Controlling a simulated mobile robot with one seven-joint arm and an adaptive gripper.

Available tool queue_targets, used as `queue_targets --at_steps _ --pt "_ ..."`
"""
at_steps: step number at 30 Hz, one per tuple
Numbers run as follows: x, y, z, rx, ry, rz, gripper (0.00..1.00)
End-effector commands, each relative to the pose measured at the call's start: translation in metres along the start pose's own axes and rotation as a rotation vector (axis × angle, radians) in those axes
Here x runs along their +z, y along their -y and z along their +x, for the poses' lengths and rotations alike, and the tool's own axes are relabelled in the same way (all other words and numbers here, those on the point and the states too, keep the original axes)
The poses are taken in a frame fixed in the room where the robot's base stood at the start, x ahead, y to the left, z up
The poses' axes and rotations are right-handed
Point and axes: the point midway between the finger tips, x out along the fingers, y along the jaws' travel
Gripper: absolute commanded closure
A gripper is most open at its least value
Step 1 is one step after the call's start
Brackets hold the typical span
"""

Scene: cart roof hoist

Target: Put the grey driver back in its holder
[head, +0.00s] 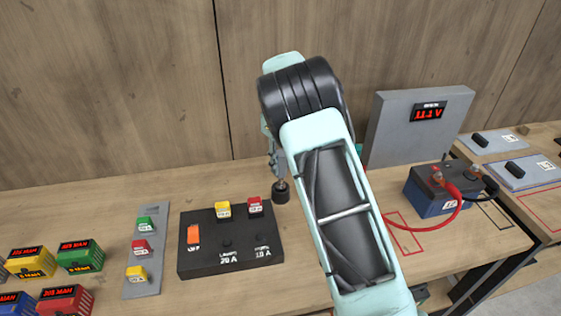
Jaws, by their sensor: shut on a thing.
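My gripper (276,158) is partly hidden behind my own arm, left of the picture's middle. Below it hangs a slim grey piece with a dark round end (281,192), which looks like the grey driver. My gripper appears shut on it, though the grip itself is hard to see. The dark end shows beside the right back corner of a black fuse box. I cannot tell whether it touches the table. I cannot make out the driver's holder; my arm covers part of the table.
The black fuse box (190,262) carries an orange switch. Left are a grey strip (152,212) with coloured fuses and several coloured boxes (80,256). Right are a grey panel (390,140) with a red display, a battery (430,200) with cables, and a side table (541,133).

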Motion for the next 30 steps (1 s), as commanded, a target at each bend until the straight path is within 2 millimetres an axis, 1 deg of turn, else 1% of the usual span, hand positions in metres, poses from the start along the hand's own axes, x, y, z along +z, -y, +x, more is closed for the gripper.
queue_targets --at_steps 20,21,26,30 --pt "0.0 0.0 0.017 0.0 0.0 0.0 1.0" --pt "0.0 0.0 0.017 0.0 0.001 0.0 0.71" --pt "0.0 0.0 0.017 0.0 0.0 0.0 0.54" --pt "0.0 0.0 0.017 0.0 0.0 0.0 0.54"
